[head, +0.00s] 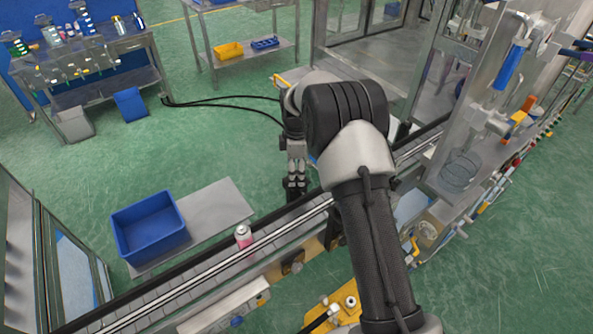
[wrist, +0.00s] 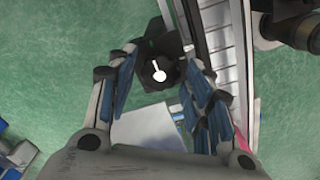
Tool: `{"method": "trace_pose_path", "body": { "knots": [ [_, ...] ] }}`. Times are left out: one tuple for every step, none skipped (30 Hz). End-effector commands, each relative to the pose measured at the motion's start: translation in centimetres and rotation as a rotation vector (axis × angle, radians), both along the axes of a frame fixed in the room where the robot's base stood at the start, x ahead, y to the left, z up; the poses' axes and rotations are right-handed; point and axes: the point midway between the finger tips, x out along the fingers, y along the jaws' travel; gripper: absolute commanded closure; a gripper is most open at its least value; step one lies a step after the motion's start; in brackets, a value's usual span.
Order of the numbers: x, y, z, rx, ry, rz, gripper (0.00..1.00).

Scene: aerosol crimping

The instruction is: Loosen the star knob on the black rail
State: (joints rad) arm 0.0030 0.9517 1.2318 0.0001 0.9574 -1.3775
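A dark knob-like part (wrist: 160,74) with a white stem-shaped mark shows in the wrist view, between and beyond my fingers; I take it for the star knob, though its lobes are not clear. It sits beside the conveyor's dark side rail (wrist: 192,25). My gripper (wrist: 157,60) is open, its two blue-padded fingers on either side of the knob in the picture; I cannot tell whether they touch it. In the head view my gripper (head: 295,183) points down at the far side of the conveyor's black rail (head: 215,239), and the knob cannot be made out there.
A pink-and-white can (head: 243,237) stands on the conveyor (head: 160,298). A blue bin (head: 149,226) rests on a grey platform (head: 222,204) behind it. The crimping machine (head: 462,120) stands at the right.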

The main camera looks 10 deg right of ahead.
Motion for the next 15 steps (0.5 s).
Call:
{"method": "trace_pose_path", "body": {
  "knots": [
    [0.0, 0.0, 0.0, 0.000, 0.000, 0.000, 0.47],
    [0.0, 0.0, 0.0, 0.000, 0.000, 0.000, 0.45],
    [0.0, 0.0, 0.0, 0.000, 0.000, 0.000, 0.45],
    [0.0, 0.0, 0.0, 0.000, 0.000, 0.000, 0.45],
    [0.0, 0.0, 0.0, 0.000, 0.000, 0.000, 0.45],
    [0.0, 0.0, 0.0, 0.000, 0.000, 0.000, 0.45],
    [0.0, 0.0, 0.0, 0.000, 0.000, 0.000, 0.45],
    [0.0, 0.0, 0.0, 0.000, 0.001, 0.000, 0.45],
    [0.0, 0.0, 0.0, 0.000, 0.001, 0.000, 0.45],
    [0.0, 0.0, 0.0, 0.000, 0.001, 0.000, 0.45],
    [0.0, 0.0, 0.0, 0.000, 0.000, 0.000, 0.45],
    [0.0, 0.0, 0.2, 0.000, 0.000, 0.000, 0.45],
    [0.0, 0.0, 0.4, 0.000, -0.001, 0.000, 0.45],
    [0.0, 0.0, 0.6, 0.000, -0.001, 0.000, 0.45],
    [0.1, 0.0, 1.1, 0.000, -0.002, 0.000, 0.45]
  ]
}}
